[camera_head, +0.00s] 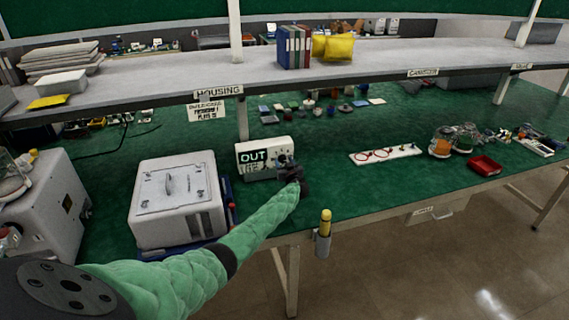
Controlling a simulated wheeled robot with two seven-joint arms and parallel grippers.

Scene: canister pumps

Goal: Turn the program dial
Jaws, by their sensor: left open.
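A small white box with an OUT label (254,156) stands upright on the green bench top, near the middle of the view. Its front carries small dark controls at the right side, partly hidden behind my gripper, so I cannot make out the program dial. My left gripper (285,164) is at the right part of this box's front, with its arm in a green sleeve reaching in from the lower left. The gripper is open. It is too small to tell whether its fingers touch the box. My right gripper is not in view.
A white lidded box (178,200) stands left of my arm, and a grey machine (50,205) is at the far left. A shelf (150,82) runs above the bench. A white strip with red rings (385,154) and a red tray (485,166) lie to the right.

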